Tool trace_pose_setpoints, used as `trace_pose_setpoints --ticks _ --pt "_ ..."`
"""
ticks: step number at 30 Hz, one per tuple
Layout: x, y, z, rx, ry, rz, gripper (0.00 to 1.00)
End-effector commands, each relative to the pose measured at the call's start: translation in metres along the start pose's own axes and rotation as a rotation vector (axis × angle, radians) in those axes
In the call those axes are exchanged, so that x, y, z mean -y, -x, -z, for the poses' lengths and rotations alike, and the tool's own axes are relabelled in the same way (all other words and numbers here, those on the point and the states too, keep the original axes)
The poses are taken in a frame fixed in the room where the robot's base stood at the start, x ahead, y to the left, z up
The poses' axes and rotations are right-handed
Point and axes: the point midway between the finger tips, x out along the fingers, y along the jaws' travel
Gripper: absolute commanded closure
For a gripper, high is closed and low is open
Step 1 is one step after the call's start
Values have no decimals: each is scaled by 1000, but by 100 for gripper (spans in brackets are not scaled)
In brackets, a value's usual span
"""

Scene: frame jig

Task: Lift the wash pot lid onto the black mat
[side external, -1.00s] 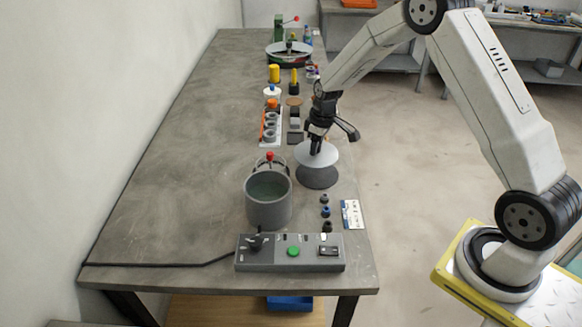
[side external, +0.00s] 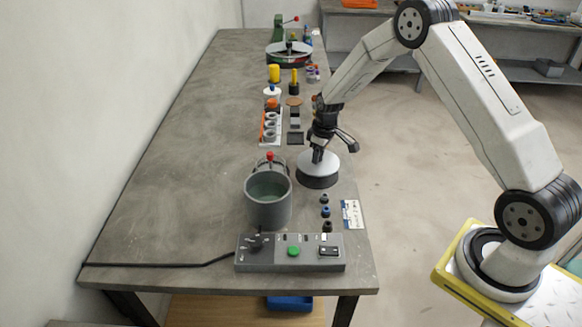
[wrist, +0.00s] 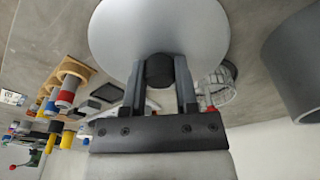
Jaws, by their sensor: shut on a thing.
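The wash pot lid (side external: 318,164) is a pale grey disc with a dark knob (wrist: 159,70). My gripper (side external: 318,156) is shut on the knob, with a finger on each side of it in the wrist view (wrist: 160,85). The lid is level and sits over the round black mat (side external: 318,183), very low, on it or just above it; I cannot tell if they touch. The mat shows only as a dark rim under the lid. The grey wash pot (side external: 268,208) stands open to the left, with greenish liquid inside.
A wire basket with a red knob (side external: 269,156) is by the pot's far side. A control box (side external: 290,253) with a green button is in front. Several small dark caps (side external: 326,212) and a card (side external: 351,214) lie near the right edge. The table's left side is clear.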

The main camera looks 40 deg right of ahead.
Motion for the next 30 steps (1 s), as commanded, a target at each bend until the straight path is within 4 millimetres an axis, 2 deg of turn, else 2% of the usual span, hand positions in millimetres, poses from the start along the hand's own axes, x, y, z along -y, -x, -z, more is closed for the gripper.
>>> trace_pose_setpoints --ticks 12,30 --pt "0 -23 -3 0 0 0 100" --pt "0 -24 -3 -1 0 0 100"
